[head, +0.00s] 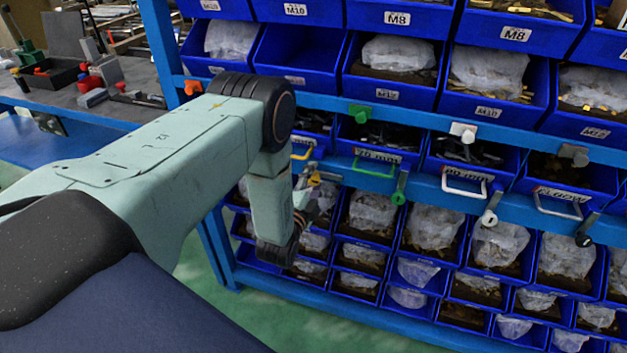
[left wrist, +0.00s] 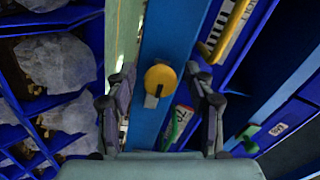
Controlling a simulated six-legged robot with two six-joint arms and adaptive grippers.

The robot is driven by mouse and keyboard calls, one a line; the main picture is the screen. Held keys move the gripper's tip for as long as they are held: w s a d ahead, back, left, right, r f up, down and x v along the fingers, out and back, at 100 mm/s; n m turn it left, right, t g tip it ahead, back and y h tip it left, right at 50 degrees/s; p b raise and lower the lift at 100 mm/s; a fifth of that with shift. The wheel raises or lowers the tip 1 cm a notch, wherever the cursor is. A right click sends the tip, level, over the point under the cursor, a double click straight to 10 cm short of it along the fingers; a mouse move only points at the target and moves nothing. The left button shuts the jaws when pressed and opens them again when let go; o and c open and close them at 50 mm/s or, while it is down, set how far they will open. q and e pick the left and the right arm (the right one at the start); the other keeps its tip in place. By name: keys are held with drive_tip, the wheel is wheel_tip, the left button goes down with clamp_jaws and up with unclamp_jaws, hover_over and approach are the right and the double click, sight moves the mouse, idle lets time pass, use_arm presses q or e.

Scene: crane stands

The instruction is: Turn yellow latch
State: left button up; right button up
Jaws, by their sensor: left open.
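The yellow latch (left wrist: 160,77) shows in the left wrist view as a round yellow knob with a short dull bar on a blue rail. In the head view the latch (head: 315,178) is small and partly hidden by my left gripper (head: 307,207). In the left wrist view the two fingers of my left gripper (left wrist: 160,90) are spread, one on each side of the latch. The gripper looks empty, and I cannot tell how far its tips are from the rail. My right gripper is not in view.
A yellow handle (head: 303,151) is close beside the gripper. Green (head: 398,190), white (head: 490,212) and dark (head: 585,235) latches hang along the rail to the right. Blue bins fill the rack above and below. A workbench (head: 120,110) with tools stands at left.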

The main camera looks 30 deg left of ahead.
use_arm(q)
drive_tip(key=v, duration=1.2)
idle(0.5)
